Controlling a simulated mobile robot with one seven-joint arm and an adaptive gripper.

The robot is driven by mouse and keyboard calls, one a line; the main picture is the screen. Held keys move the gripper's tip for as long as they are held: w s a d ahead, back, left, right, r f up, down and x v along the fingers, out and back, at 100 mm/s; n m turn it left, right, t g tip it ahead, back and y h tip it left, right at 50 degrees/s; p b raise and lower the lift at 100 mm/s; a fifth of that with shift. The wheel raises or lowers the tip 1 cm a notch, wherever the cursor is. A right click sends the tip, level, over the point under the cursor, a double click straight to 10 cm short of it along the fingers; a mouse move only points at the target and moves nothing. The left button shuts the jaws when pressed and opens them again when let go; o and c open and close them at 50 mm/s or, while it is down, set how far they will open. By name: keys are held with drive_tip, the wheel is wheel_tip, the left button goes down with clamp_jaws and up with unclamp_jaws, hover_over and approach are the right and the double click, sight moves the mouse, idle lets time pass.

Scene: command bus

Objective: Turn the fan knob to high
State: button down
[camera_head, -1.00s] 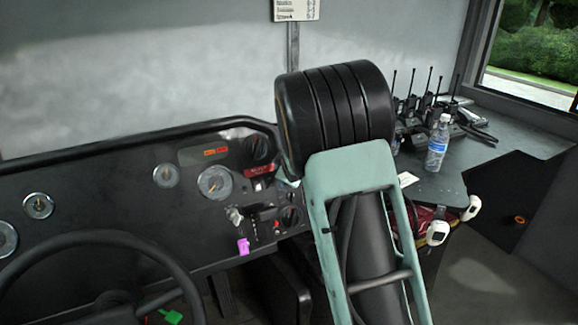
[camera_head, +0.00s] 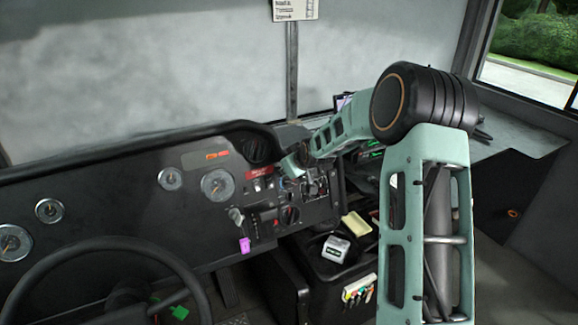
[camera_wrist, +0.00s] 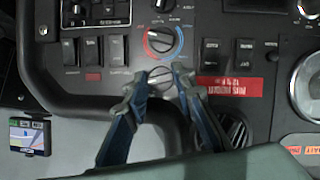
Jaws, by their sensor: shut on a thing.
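The dark dashboard panel holds the knobs. In the wrist view, which shows the panel upside down, my gripper (camera_wrist: 160,77) has its two fingers closed around a small round grey knob (camera_wrist: 161,82), one on each side. I take this for the fan knob; its markings are too small to read. Just above it in that view is another knob (camera_wrist: 160,40) with a blue and red ring, apart from the fingers. In the head view my forearm reaches left to the panel, and the fingertips and gripped knob are too small or covered to make out.
Switches (camera_wrist: 92,50) and a red label (camera_wrist: 230,87) flank the gripped knob. A round vent (camera_wrist: 236,130) is close to the fingers. In the head view, the steering wheel (camera_head: 120,243) is at the lower left, and a box with a grey device (camera_head: 336,249) is below my arm.

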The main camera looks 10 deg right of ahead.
idle(0.4)
drive_tip(key=c, duration=1.6)
unclamp_jaws()
drive_tip(key=v, duration=1.2)
drive_tip(key=shift+d, duration=0.1)
drive_tip(key=shift+d+f, duration=0.1)
